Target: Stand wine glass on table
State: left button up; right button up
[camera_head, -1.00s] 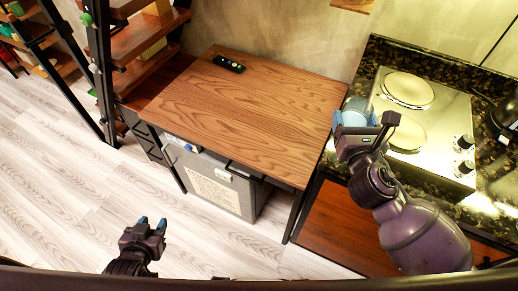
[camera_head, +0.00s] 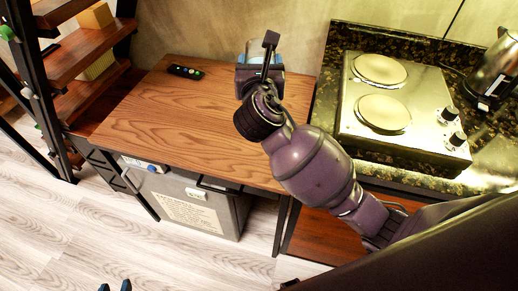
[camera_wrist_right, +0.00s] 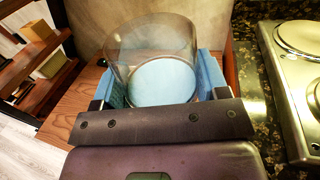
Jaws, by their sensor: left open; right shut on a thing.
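The wine glass (camera_wrist_right: 150,42) is clear and sits between the blue fingers of my right gripper (camera_wrist_right: 163,85), which is shut on it. In the head view my right gripper (camera_head: 260,62) is over the back right part of the wooden table (camera_head: 170,115), and the glass (camera_head: 256,46) shows only faintly behind it. I cannot tell whether the glass touches the table. The wrist view looks into its round bowl; its stem and foot are hidden. My left gripper (camera_head: 115,286) shows only its blue fingertips at the bottom edge, apart and empty.
A dark remote (camera_head: 185,71) lies at the table's back left. The table's middle and left are clear. A stove with two plates (camera_head: 383,112) is on the granite counter to the right, with a kettle (camera_head: 497,75) beyond. Shelves (camera_head: 85,60) stand at the left.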

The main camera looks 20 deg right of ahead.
notch_tip(320, 180, down, 13)
jog(key=b, duration=0.4)
jog(key=shift+f, duration=0.5)
pick_arm(q)
jog(key=shift+g, duration=0.3)
jog(key=f, duration=0.1)
jog(key=f+b, duration=0.1)
jog(key=f, duration=0.1)
jog(key=f+b, duration=0.1)
jog(key=f, duration=0.1)
jog(key=shift+d, duration=0.3)
pick_arm(e)
notch_tip(320, 180, down, 6)
jog(key=shift+r, duration=0.25)
pick_arm(q)
jog(key=shift+w, duration=0.1)
pick_arm(e)
jog(key=shift+f, duration=0.15)
pick_arm(q)
jog(key=shift+f, duration=0.1)
pick_arm(e)
jog(key=o, duration=1.1)
